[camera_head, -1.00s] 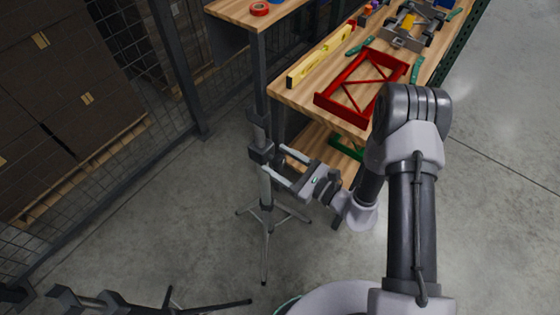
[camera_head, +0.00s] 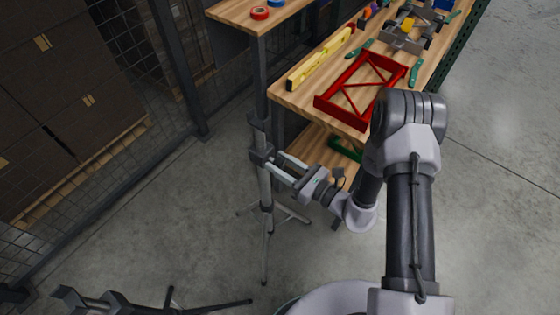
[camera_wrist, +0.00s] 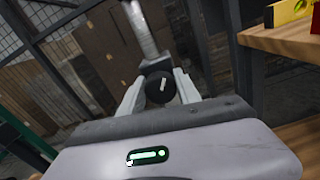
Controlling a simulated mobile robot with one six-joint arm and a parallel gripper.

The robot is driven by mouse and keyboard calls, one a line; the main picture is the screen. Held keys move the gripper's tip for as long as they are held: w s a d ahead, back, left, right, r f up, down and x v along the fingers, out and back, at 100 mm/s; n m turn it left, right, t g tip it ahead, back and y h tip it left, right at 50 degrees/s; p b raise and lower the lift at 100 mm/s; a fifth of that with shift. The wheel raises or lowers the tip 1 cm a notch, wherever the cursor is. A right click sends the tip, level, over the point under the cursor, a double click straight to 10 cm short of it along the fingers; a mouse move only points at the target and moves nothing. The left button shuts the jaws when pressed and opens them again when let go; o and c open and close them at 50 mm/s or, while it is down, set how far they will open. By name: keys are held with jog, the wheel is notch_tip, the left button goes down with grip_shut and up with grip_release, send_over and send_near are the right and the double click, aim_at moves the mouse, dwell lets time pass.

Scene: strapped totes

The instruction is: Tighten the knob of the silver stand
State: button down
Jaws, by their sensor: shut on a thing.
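The silver stand (camera_head: 265,190) is upright on the floor beside the workbench leg, its tripod legs spread. It has a dark collar partway up its column. In the wrist view, its silver column (camera_wrist: 141,28) rises above a round black knob (camera_wrist: 160,88) with a pale line across its face. My gripper (camera_head: 280,163) reaches the collar from the right in the head view. Its two pale fingers are shut on the knob, one on each side, in the wrist view (camera_wrist: 160,90). The knob is hidden by the fingers in the head view.
The workbench (camera_head: 290,96) stands behind, with a yellow level (camera_head: 320,57), a red frame (camera_head: 340,102) and tools on top. A dark stand (camera_head: 110,300) lies at lower left. Mesh fencing and boxes (camera_head: 60,90) are at left. Open floor lies at right.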

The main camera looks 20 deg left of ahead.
jog(key=m+p, duration=0.1)
jog(key=m, duration=0.2)
jog(key=shift+m, duration=0.3)
jog(key=m+p, duration=0.1)
jog(key=m, duration=0.2)
jog(key=shift+w+m, duration=0.1)
jog(key=shift+m, duration=0.2)
jog(key=m+p, duration=0.2)
jog(key=m, duration=0.4)
jog(key=shift+f, duration=0.15)
jog(key=m, duration=0.4)
jog(key=shift+f+p, duration=0.1)
jog(key=shift+p, duration=0.25)
jog(key=m, duration=0.3)
jog(key=shift+m, duration=0.3)
jog(key=m+p, duration=0.1)
jog(key=m, duration=0.5)
jog(key=shift+f+m, duration=0.15)
jog(key=shift+m, duration=0.15)
jog(key=c, duration=0.9)
grip_release()
